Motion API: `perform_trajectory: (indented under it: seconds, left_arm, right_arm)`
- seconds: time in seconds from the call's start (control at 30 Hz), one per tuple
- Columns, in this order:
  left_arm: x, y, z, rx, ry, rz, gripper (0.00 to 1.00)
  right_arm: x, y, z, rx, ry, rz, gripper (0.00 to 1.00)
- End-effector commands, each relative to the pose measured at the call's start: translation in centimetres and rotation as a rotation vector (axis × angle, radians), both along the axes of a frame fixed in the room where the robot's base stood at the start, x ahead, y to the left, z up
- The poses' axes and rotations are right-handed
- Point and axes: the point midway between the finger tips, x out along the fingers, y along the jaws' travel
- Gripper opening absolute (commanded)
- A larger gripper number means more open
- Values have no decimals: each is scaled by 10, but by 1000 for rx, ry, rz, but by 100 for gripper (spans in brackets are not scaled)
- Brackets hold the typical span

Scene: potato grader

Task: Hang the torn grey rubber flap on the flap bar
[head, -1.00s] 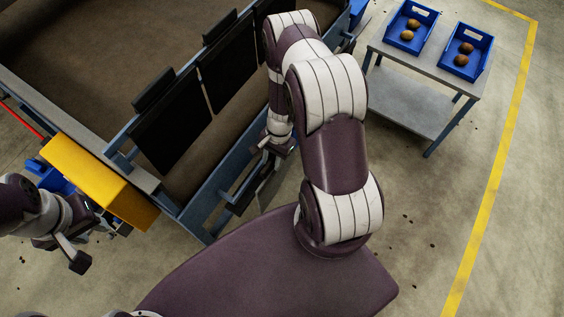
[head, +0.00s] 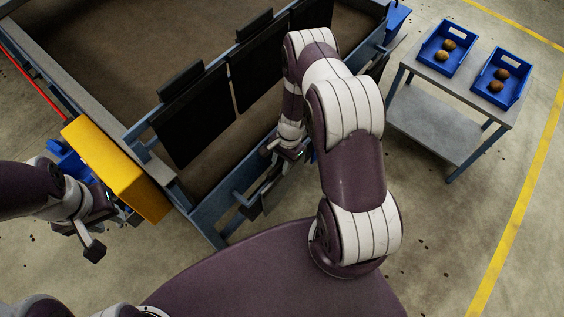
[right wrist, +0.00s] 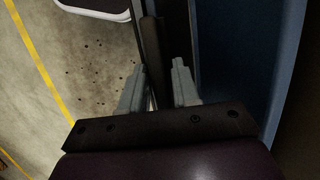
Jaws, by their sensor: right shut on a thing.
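My right gripper (head: 283,152) is shut on a dark, thin piece, apparently the torn grey rubber flap (head: 285,172), low beside the machine's blue front frame. In the right wrist view the dark piece (right wrist: 152,50) stands between the two grey fingers (right wrist: 158,80). Its torn edge cannot be made out. Several black flaps, such as this one (head: 195,115), hang along the machine's front. The bar carrying them is mostly hidden, so I cannot single out the flap bar. My left gripper (head: 107,230) is open and empty, left of the yellow box.
The yellow box (head: 115,170) sits at the machine's near left corner. The blue frame (head: 205,222) runs close to my right gripper. A grey table (head: 430,85) with two blue crates (head: 446,47) (head: 500,78) holding potatoes stands at right. The floor between is clear.

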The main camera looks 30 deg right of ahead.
Motion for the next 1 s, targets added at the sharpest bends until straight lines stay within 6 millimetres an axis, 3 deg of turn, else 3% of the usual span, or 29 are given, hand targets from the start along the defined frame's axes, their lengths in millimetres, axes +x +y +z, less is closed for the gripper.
perform_trajectory:
  seconds: [0.33,0.37,0.43,0.77,0.87,1.0]
  left_arm:
    - [0,0,-2,0,0,0,35]
    - [0,0,-2,0,0,0,35]
    - [0,0,-2,0,0,0,35]
    - [0,0,-3,0,0,0,35]
    - [0,0,-5,0,0,0,35]
    - [0,0,-10,0,0,0,35]
  right_arm:
    - [0,0,-2,0,-1,0,0]
    - [0,0,-2,0,-1,0,37]
    - [0,0,-2,0,-1,0,60]
    - [1,-1,1,-1,-1,0,60]
    - [3,-4,13,-1,-3,-1,60]
    - [6,-13,49,-2,-5,-1,60]
